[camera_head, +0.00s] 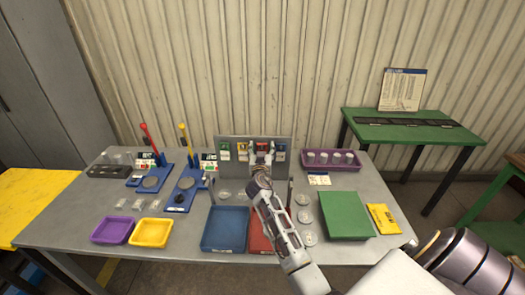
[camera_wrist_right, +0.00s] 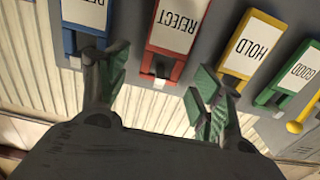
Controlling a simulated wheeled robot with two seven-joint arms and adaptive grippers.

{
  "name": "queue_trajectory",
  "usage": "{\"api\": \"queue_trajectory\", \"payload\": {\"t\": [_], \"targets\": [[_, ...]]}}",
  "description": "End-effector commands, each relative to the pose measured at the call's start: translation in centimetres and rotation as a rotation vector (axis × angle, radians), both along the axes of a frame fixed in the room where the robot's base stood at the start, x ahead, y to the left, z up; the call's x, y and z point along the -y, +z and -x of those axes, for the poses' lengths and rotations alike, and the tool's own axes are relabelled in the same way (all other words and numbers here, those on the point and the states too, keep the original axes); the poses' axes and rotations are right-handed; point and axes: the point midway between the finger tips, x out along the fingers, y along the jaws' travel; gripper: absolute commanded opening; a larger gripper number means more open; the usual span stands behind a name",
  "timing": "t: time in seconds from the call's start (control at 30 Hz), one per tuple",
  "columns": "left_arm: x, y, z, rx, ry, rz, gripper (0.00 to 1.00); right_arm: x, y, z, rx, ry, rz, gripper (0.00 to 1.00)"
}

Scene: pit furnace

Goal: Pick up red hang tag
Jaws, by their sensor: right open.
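The red hang tag (camera_wrist_right: 178,28), labelled REJECT, hangs on a grey upright board (camera_head: 232,140) at the back of the table. It also shows in the head view (camera_head: 262,144), partly covered by my gripper. My right gripper (camera_wrist_right: 163,62) is open and empty in front of the board. In the wrist view its two fingers stand on either side of the red tag's clip end. I cannot tell whether they touch it. My left gripper is out of view.
Blue (camera_wrist_right: 85,15), yellow HOLD (camera_wrist_right: 253,42) and green GOOD (camera_wrist_right: 297,75) tags hang beside the red one. A blue tray (camera_head: 225,207), a red tray (camera_head: 260,243) and a green box (camera_head: 344,214) lie on the table. A purple tray (camera_head: 345,167) stands right.

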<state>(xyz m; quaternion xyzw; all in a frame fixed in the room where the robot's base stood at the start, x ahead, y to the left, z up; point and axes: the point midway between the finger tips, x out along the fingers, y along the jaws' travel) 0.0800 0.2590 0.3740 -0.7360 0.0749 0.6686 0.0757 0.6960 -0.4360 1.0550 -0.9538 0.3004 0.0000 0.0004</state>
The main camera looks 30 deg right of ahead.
Motion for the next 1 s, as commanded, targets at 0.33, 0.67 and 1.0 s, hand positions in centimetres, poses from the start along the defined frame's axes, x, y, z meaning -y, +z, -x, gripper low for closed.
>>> {"api": "queue_trajectory", "payload": {"t": [0.33, 0.67, 1.0], "targets": [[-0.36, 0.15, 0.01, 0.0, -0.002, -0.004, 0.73, -0.16, -0.02, 0.14, -0.001, -0.002, 0.001, 0.66], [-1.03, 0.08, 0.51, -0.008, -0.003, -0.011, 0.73, -0.14, -0.02, 0.12, -0.001, -0.002, 0.001, 0.64], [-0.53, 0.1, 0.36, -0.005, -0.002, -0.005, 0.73, -0.13, -0.01, 0.12, -0.001, -0.002, 0.001, 0.24]]}}
